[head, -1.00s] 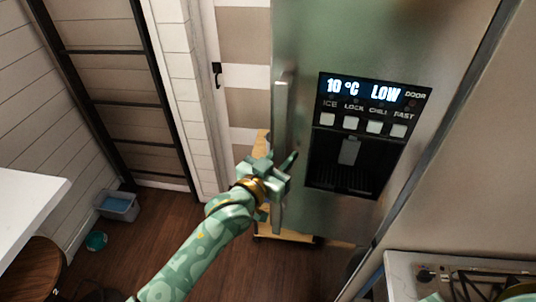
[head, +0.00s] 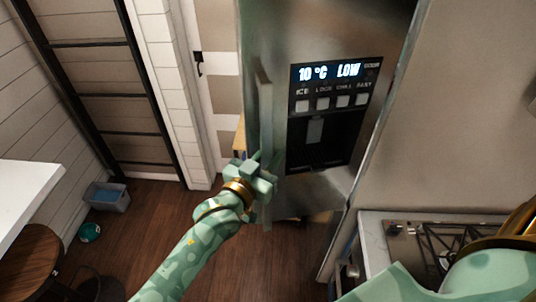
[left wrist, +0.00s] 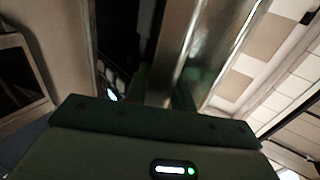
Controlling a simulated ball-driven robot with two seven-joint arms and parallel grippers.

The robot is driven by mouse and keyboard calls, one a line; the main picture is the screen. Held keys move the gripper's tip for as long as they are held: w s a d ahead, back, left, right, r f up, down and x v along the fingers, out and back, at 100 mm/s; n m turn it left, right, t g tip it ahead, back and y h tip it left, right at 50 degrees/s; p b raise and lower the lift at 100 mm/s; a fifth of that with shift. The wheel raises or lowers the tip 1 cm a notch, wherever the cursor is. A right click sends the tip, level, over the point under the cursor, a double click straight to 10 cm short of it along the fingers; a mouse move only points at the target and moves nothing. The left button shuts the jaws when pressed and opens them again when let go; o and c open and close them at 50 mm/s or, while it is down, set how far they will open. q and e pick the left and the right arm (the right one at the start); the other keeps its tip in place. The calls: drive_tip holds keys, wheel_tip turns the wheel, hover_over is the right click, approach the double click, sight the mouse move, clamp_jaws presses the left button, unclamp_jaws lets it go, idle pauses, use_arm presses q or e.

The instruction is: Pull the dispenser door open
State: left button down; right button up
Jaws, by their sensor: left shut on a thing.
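The dispenser door (head: 325,195) is the steel fridge front with a black dispenser panel, buttons and a lit display reading 10 °C LOW. Its long vertical handle (head: 265,110) runs along the door's left edge. My left gripper (head: 264,176) is shut on the lower part of this handle. In the left wrist view the shiny bar of the handle (left wrist: 180,50) runs up between the fingers (left wrist: 165,92). I cannot tell clearly whether the door stands ajar. My right gripper is out of view; only part of my right arm shows at bottom right.
A counter with a gas hob (head: 425,245) stands at the right, close to the door's lower right side. A white counter (head: 25,195), a round stool (head: 30,262) and a grey-blue bin (head: 107,197) are at the left.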

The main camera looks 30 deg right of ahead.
use_arm(q)
drive_tip(key=shift+s+a+f, duration=0.15)
drive_tip(key=shift+s, duration=0.3)
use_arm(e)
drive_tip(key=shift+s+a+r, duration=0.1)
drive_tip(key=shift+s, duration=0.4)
use_arm(q)
drive_tip(key=c, duration=1.2)
unclamp_jaws()
drive_tip(key=shift+a, duration=0.3)
drive_tip(key=shift+s+a, duration=0.1)
drive_tip(key=shift+s, duration=0.15)
drive_tip(key=b+v, duration=0.1)
drive_tip(key=v, duration=1.5)
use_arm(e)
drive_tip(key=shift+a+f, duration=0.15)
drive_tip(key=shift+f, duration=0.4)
use_arm(q)
drive_tip(key=shift+w+a, duration=0.1)
drive_tip(key=shift+w, duration=0.1)
